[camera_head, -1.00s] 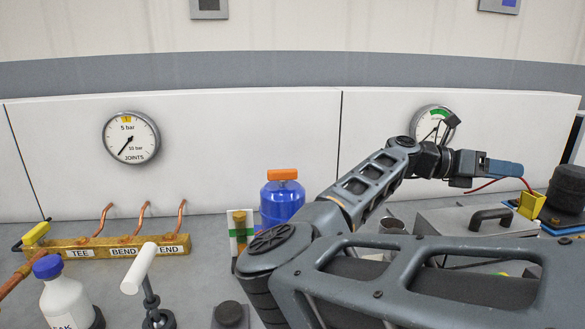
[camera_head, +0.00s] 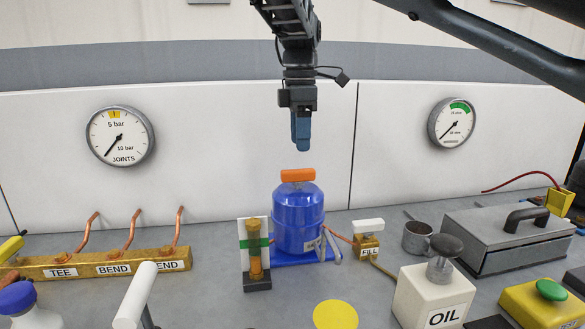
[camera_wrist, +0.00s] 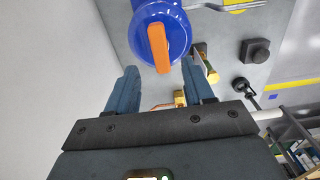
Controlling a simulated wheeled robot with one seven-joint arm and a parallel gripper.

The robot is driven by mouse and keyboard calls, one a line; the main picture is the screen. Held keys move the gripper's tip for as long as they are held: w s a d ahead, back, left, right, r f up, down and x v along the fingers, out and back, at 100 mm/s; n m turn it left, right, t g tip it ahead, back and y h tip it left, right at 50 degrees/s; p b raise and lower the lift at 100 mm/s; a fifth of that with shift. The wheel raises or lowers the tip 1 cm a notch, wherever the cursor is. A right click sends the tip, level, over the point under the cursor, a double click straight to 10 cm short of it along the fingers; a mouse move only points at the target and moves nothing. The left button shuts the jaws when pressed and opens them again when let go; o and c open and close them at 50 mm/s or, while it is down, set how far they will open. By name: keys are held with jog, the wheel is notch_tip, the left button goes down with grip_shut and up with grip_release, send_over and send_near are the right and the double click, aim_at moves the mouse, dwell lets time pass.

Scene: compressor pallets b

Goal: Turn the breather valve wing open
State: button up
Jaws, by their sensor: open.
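An orange wing (camera_head: 298,175) sits on top of the blue tank (camera_head: 298,218), which stands on the bench in the middle of the head view. In the wrist view the orange wing (camera_wrist: 158,47) is a long bar lying across the round blue top (camera_wrist: 180,22), nearly in line with the view's up-down direction. My gripper (camera_head: 302,148) points down just above the wing, with a small gap in the head view. In the wrist view my gripper (camera_wrist: 158,66) has its two blue fingers apart and empty, with the wing showing beyond and between the tips.
A sight glass with a green band (camera_head: 254,252) stands close left of the tank. A FILL valve with a white handle (camera_head: 368,232) and a metal cup (camera_head: 417,237) are to its right. The OIL container (camera_head: 433,300) is in front right. The white wall (camera_head: 230,130) is behind.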

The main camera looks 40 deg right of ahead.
aim_at(298, 170)
jog(key=shift+w+a+f, duration=0.1)
jog(key=shift+w+a, duration=0.05)
jog(key=shift+w, duration=0.05)
notch_tip(298, 170, down, 7)
jog(key=shift+f, duration=0.15)
jog(key=shift+c, duration=0.4)
grip_shut()
